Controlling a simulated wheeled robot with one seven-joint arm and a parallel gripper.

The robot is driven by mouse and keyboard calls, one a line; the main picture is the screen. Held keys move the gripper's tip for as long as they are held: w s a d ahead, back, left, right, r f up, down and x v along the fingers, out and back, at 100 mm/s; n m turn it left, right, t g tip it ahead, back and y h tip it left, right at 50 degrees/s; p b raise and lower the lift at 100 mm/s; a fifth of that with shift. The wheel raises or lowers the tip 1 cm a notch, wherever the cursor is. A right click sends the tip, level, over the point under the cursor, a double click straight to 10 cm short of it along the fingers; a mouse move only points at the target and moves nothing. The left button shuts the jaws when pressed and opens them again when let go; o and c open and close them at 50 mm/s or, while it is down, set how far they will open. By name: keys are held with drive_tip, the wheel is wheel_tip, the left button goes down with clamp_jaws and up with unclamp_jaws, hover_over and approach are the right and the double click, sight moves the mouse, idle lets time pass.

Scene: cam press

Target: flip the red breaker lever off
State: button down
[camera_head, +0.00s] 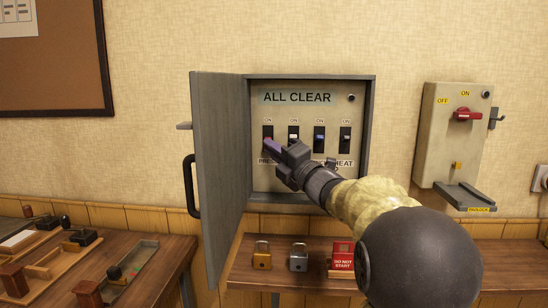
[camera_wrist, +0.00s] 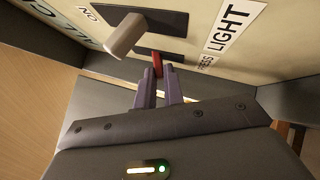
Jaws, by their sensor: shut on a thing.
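The red breaker lever (camera_wrist: 157,62) shows as a thin red strip at the tips of my gripper's fingers in the wrist view. My gripper (camera_head: 270,144) is at the leftmost switch of the open breaker box (camera_head: 310,182) in the head view. Its purple fingers (camera_wrist: 158,88) are close together and shut on the red lever. The fingers cover most of the lever, so I cannot tell its exact tilt. A white lever (camera_wrist: 126,35) stands beside it, also seen in the head view (camera_head: 293,136).
The box door (camera_head: 218,150) stands open on the left. A blue lever (camera_head: 319,136) and a dark lever (camera_head: 346,137) are further right. A grey switch box with a red handle (camera_head: 467,115) hangs at right. Padlocks (camera_head: 262,258) and a red tag block (camera_head: 341,257) stand on the bench below.

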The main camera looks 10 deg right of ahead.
idle(0.3)
drive_tip(key=c, duration=1.5)
unclamp_jaws()
drive_tip(key=b+v, duration=0.1)
drive_tip(key=v, duration=1.6)
drive_tip(key=shift+f, duration=0.15)
drive_tip(key=shift+s, duration=0.1)
